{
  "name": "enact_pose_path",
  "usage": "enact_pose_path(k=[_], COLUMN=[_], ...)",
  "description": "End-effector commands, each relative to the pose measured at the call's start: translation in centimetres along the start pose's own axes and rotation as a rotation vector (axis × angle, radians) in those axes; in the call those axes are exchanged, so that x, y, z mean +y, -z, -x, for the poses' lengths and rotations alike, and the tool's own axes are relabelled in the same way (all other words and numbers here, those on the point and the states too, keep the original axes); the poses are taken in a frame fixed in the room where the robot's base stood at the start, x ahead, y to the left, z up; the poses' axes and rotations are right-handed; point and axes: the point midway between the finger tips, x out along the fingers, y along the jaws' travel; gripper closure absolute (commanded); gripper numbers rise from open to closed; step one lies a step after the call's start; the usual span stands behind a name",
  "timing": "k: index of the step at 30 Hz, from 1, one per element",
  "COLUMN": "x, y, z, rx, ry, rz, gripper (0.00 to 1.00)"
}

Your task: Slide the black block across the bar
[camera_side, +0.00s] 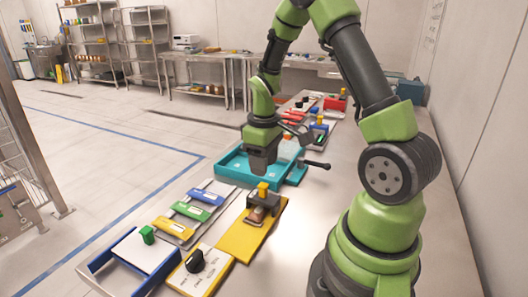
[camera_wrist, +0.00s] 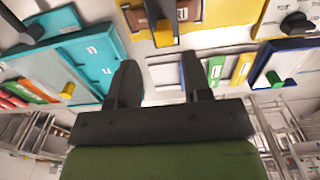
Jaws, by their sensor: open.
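My gripper (camera_side: 262,163) points down in the side view, above the near side of the teal tray, and its fingers look dark. In the wrist view its two fingers (camera_wrist: 160,78) are wide apart with nothing between them. In the wrist view the brown block (camera_wrist: 186,12) shows at the top edge, partly cut off.
The teal tray (camera_side: 232,160) has a black lever (camera_side: 318,164) at its right. A white plate with a black knob (camera_side: 195,261) and a blue-edged tray with a green knob (camera_side: 148,235) stand in front. Blue and green pieces (camera_side: 205,196) lie left. More coloured trays stand behind.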

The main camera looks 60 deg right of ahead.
Motion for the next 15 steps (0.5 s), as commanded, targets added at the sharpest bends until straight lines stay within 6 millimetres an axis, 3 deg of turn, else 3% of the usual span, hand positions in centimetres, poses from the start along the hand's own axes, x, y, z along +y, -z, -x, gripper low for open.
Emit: enact_pose_path(k=[6,15], x=[0.1,0.0], y=[0.0,0.0], z=[2.5,2.8], rx=[0.002,0.000], ry=[-0.001,0.000], rz=[0.000,0.000], gripper=[0.55,0.55])
